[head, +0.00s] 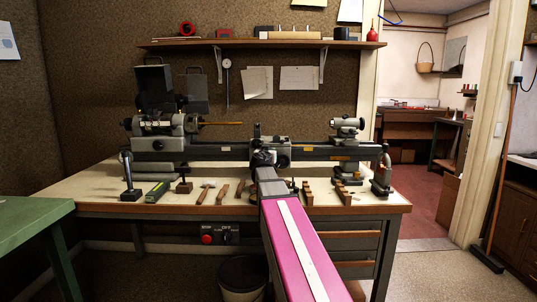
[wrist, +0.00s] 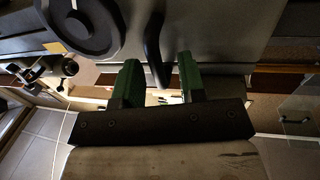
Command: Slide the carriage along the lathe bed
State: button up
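The lathe bed (head: 330,153) is a long dark bar running left to right above the workbench. The carriage (head: 282,151) is a grey block with dark parts, near the middle of the bed. My arm reaches up to its front and hides its lower part. In the wrist view my gripper (wrist: 158,68) has two green fingers, apart. A dark curved handle (wrist: 153,45) shows between the fingers in the picture, with gaps beside it; I cannot tell how deep it sits between them. A dark round handwheel (wrist: 82,22) is left of the fingers.
The headstock (head: 160,135) is at the bed's left end, and the tailstock (head: 347,133) stands right of the carriage. Hand tools, including a hammer (head: 202,193) and wooden blocks (head: 307,192), lie along the bench (head: 100,188) front. A green table (head: 30,222) is at left.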

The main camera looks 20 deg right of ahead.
jog(key=v, duration=1)
jog(key=shift+s+a, duration=0.2)
jog(key=shift+s, duration=0.15)
jog(key=shift+c, duration=0.3)
